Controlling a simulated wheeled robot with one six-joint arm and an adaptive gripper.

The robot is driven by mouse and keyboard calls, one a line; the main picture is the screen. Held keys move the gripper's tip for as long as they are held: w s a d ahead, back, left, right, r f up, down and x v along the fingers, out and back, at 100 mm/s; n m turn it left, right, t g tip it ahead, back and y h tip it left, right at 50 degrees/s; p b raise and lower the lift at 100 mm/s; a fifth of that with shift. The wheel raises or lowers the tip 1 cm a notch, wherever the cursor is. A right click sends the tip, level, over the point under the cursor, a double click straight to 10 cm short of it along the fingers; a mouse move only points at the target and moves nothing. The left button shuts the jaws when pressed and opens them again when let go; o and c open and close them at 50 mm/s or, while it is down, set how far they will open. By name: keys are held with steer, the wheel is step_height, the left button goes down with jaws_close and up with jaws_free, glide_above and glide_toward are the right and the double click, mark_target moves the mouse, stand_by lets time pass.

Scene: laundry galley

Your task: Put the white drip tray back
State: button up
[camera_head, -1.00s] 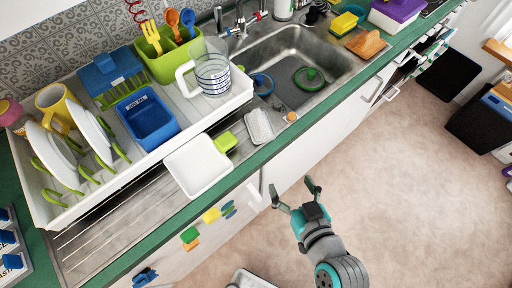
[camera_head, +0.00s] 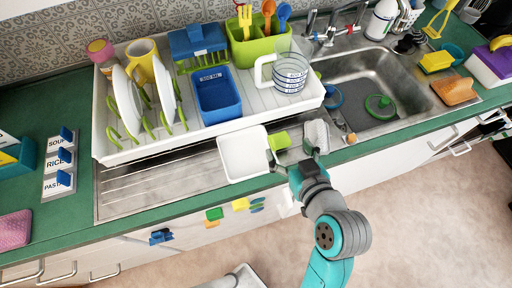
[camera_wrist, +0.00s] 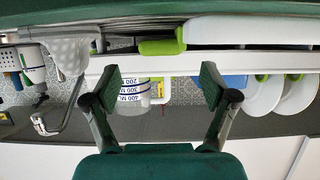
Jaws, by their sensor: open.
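A small white square tray (camera_head: 243,154), which looks like the drip tray, lies on the metal drainboard at the front of the counter. It stands in front of the dish rack, with its near edge by the green counter edge. My gripper (camera_head: 292,162) is open and empty at the counter edge, just right of the tray. The tray shows as a white strip at the upper right of the wrist view (camera_wrist: 250,31). In that view my fingers (camera_wrist: 160,88) are spread with nothing between them. I cannot tell whether a finger touches the tray.
The dish rack (camera_head: 140,151) behind holds plates, a blue tub (camera_head: 218,97) and a measuring jug (camera_head: 290,76). Bare drainboard (camera_head: 150,185) lies to the left.

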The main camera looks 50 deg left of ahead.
mark_target(281, 140)
steer(key=shift+x, duration=2.7)
steer(key=shift+s+f, duration=0.1)
steer(key=shift+s, duration=0.05)
